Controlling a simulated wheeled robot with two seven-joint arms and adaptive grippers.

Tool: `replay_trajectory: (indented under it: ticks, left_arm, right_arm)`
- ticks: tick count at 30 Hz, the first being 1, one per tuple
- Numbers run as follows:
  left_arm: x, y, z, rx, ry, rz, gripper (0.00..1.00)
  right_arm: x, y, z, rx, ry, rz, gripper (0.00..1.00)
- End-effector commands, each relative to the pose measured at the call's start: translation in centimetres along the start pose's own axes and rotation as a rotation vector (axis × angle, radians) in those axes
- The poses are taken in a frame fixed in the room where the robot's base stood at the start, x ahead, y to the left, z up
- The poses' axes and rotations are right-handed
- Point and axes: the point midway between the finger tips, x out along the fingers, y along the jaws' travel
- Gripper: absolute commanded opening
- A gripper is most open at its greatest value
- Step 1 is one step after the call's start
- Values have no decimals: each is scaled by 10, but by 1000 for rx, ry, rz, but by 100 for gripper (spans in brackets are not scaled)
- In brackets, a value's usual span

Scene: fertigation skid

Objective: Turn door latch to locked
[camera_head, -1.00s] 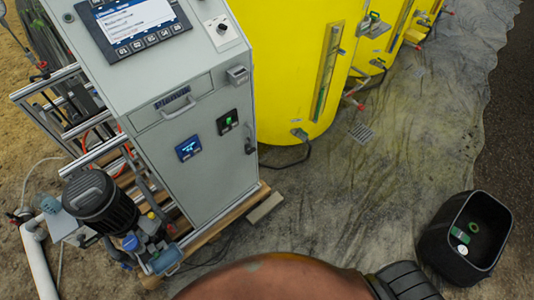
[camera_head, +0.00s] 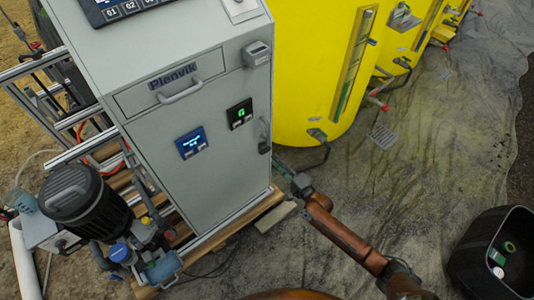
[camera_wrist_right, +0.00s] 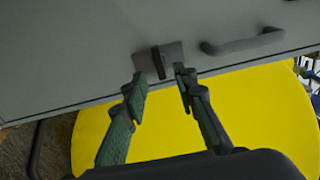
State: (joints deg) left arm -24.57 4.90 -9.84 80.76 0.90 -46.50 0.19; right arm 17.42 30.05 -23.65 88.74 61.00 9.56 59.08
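In the head view the right gripper (camera_head: 283,168) is beside the door edge, small and partly unclear. My left gripper is out of view.
Yellow tanks (camera_head: 310,70) stand right of the cabinet, close to my right gripper. A black pump (camera_head: 85,200) and piping are at the left. A black bin (camera_head: 495,250) stands at the lower right. The floor sheet (camera_head: 430,160) between is mostly clear.

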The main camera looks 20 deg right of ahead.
Motion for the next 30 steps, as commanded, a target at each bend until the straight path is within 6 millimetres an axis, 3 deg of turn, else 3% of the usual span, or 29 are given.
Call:
replay_trajectory:
  ticks: [6, 12, 23, 30]
  left_arm:
    - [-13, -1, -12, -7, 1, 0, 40]
    - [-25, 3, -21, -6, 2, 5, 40]
    - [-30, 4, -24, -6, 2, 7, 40]
    - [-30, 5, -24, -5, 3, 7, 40]
  right_arm:
    - [36, 2, 0, 0, 1, 1, 26]
    - [58, 3, 0, -3, 1, 4, 26]
    - [64, 1, 0, -4, 1, 4, 26]
    - [64, 2, 0, -5, 1, 4, 10]
